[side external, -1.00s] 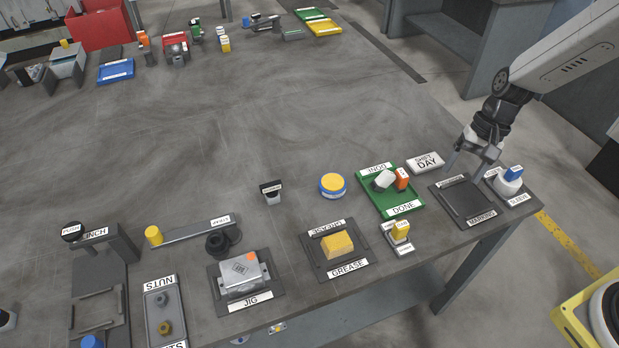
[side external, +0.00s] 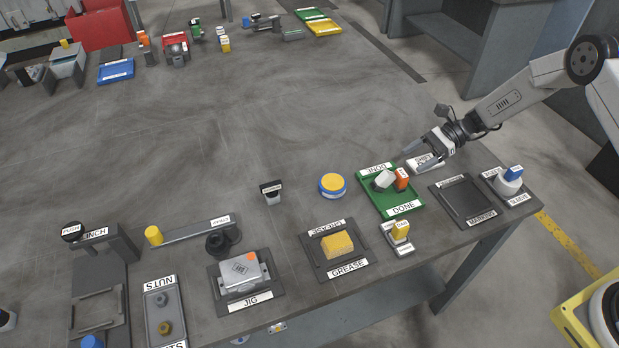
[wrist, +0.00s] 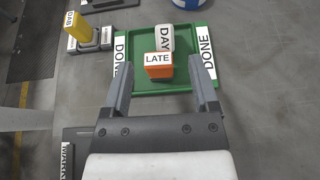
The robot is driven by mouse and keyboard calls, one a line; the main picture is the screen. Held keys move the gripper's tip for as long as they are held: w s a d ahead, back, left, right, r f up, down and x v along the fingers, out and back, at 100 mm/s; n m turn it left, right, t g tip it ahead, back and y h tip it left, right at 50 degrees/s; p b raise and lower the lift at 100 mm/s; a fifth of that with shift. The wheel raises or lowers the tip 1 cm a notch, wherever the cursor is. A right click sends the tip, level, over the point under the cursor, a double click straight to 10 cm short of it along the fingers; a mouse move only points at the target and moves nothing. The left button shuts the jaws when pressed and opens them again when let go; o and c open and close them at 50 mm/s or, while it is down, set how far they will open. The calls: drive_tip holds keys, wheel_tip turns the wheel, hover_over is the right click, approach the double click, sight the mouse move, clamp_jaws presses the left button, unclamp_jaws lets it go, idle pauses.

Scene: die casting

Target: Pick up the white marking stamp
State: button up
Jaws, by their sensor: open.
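The white stamp (side external: 384,180) lies in the green DONE tray (side external: 410,211), beside an orange stamp (side external: 402,179). In the wrist view the white stamp (wrist: 165,38) reads DAY and lies beyond the orange stamp (wrist: 158,70), which reads LATE and partly covers it. My gripper (side external: 410,159) is open and empty, tilted toward the tray from its far right corner. In the wrist view its two fingers (wrist: 163,65) frame the orange stamp, with the white stamp farther ahead. From the side view I cannot tell its exact height over the tray.
The SHIFT DAY plate (side external: 421,162) is partly hidden by my gripper. A blue-yellow tin (side external: 333,186) is left.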

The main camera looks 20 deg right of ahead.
sight(389, 173)
drive_tip(key=shift+w+d+f+y, duration=0.15)
drive_tip(key=shift+w+f+y, duration=0.05)
drive_tip(key=shift+w+y, duration=0.1)
drive_tip(key=shift+x, duration=1.35)
drive_tip(key=shift+x, duration=2.6)
clamp_jaws()
